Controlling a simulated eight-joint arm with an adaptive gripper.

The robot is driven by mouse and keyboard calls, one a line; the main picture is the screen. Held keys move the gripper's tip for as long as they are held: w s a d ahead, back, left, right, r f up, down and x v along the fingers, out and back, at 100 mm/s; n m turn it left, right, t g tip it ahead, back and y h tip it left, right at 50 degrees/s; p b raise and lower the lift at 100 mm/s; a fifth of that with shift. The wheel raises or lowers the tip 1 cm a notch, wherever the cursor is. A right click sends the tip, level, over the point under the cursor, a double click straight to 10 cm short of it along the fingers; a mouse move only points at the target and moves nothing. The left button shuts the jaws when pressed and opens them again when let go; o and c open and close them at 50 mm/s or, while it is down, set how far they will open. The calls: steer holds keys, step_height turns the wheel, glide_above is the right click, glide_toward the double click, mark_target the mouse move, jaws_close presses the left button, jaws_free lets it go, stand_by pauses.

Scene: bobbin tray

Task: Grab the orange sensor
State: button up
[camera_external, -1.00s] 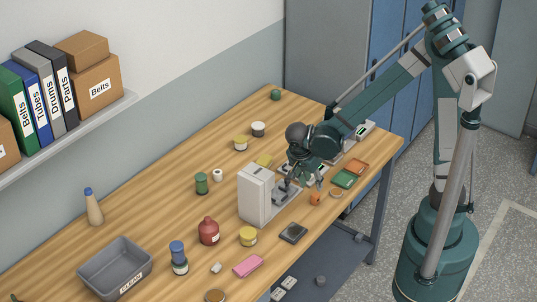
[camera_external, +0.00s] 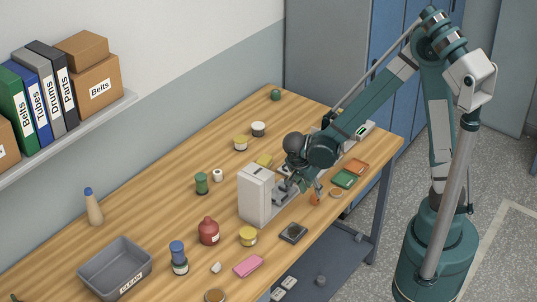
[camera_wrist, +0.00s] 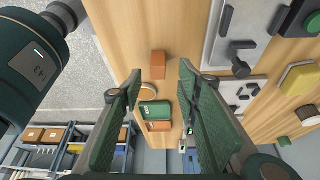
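The orange sensor (camera_external: 315,199) is a small orange block on the wooden table, right of the pale grey machine. In the wrist view the orange sensor (camera_wrist: 158,64) lies just beyond the fingertips, lined up with the gap between them. My gripper (camera_external: 307,187) is above and close to the sensor in the outside view, partly covering it. In the wrist view my gripper (camera_wrist: 160,76) is open with nothing between its green pads. Whether the fingers reach down to the sensor's height is unclear.
The grey machine (camera_external: 255,193) stands left of my gripper. A tan ring (camera_external: 336,192), green tray (camera_external: 345,179) and orange tray (camera_external: 358,166) lie on the other side. A dark square device (camera_external: 293,233) sits nearer the front edge.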

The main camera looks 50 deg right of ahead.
mark_target(315, 199)
steer(key=shift+d+f, duration=0.15)
steer(key=shift+f, duration=0.15)
steer(key=shift+s+b+x, duration=0.2)
steer(key=shift+b+x, duration=0.1)
steer(key=shift+x, duration=2.2)
steer(key=shift+c, duration=0.6)
steer(key=c, duration=0.8)
